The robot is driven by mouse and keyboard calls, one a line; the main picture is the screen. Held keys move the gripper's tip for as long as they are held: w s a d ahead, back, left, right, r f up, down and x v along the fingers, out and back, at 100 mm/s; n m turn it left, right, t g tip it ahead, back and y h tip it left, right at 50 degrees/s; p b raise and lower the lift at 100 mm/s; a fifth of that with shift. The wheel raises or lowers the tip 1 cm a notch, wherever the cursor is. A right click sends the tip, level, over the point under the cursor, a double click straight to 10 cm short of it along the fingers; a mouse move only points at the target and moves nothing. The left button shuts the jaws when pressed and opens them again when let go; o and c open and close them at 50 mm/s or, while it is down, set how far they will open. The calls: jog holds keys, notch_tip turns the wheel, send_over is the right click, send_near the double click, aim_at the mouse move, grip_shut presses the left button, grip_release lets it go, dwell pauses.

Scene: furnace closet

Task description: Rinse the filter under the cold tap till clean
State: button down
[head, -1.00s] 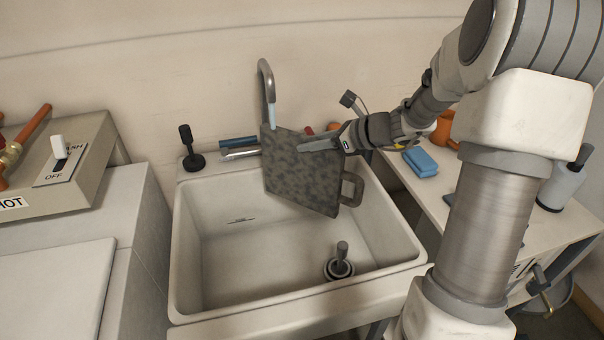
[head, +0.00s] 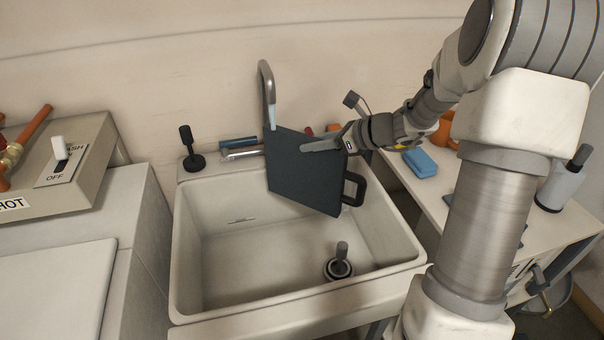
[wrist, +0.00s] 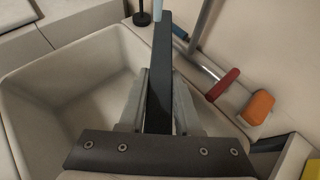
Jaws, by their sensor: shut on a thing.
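The filter (head: 302,172) is a flat dark panel with a loop handle on its right side. It hangs tilted over the sink (head: 400,252), and the face I see is an even dark blue-grey with no mottling. My gripper (head: 318,146) is shut on its upper right part. In the wrist view the filter (wrist: 158,90) shows edge-on between my two fingers (wrist: 157,110). The tap (head: 267,82) has a curved grey spout, and a short pale blue stream (head: 272,117) runs from it to the filter's upper left corner. The filter's far face is hidden.
A black lever (head: 190,150) stands on the sink's back left corner. A drain plug with an upright handle (head: 341,262) sits in the basin. A bench at right holds a blue sponge (head: 420,162). A control box with a switch (head: 62,155) is at left.

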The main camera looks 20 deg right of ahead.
jog(key=s+d, duration=0.1)
jog(key=s, duration=0.6)
jog(key=shift+s+d, duration=0.3)
jog(key=shift+s, duration=0.1)
dwell(0.5)
dwell(0.7)
jog(key=s+d+r+p, duration=0.1)
jog(key=s+r+p, duration=0.2)
jog(key=s+r, duration=0.1)
jog(key=shift+s+p, duration=0.4)
jog(key=shift+s, duration=0.05)
dwell(0.6)
